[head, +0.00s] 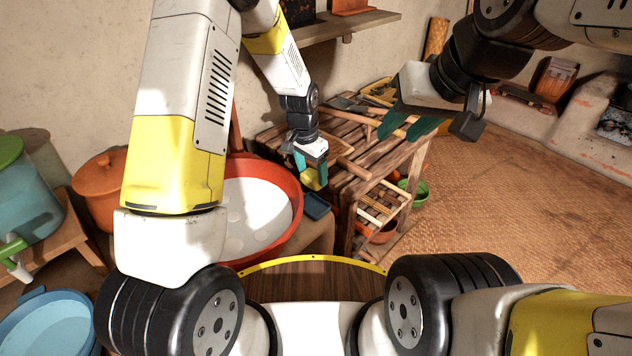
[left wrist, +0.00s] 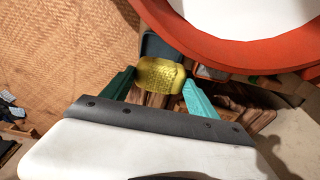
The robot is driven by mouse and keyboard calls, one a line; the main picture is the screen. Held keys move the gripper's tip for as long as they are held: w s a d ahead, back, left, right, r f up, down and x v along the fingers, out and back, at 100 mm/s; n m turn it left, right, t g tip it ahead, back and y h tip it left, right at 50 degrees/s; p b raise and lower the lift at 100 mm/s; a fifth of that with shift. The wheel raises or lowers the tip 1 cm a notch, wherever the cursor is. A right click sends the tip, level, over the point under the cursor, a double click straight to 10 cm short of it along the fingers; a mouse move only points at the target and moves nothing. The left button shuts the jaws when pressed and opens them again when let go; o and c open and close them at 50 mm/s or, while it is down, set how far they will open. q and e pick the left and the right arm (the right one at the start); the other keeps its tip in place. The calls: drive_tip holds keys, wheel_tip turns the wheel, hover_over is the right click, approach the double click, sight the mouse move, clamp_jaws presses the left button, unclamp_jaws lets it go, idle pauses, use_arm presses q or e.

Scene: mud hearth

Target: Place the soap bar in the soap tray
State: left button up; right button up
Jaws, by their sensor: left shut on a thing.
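The yellow soap bar (head: 312,180) is held between the teal fingers of my left gripper (head: 311,173). In the left wrist view the soap bar (left wrist: 161,74) sits between the two fingertips (left wrist: 162,82). The dark blue soap tray (head: 316,206) is just below the soap bar, beside the red basin. In the left wrist view part of the tray (left wrist: 153,46) shows behind the soap bar, which hides the rest. The soap bar appears above the tray; the exact gap cannot be told. My right gripper (head: 393,136) is open, over the wooden rack.
A red basin (head: 291,180) with a white inside stands left of the tray. A slatted wooden rack (head: 350,172) with tools on top is to the right. A green bowl (head: 416,192) is by its lower shelf. The woven floor (head: 510,170) at right is clear.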

use_arm(q)
wheel_tip(320, 180, down, 10)
drive_tip(key=shift+r, duration=0.1)
idle(0.4)
drive_tip(key=o, duration=1.4)
drive_tip(key=shift+f, duration=0.2)
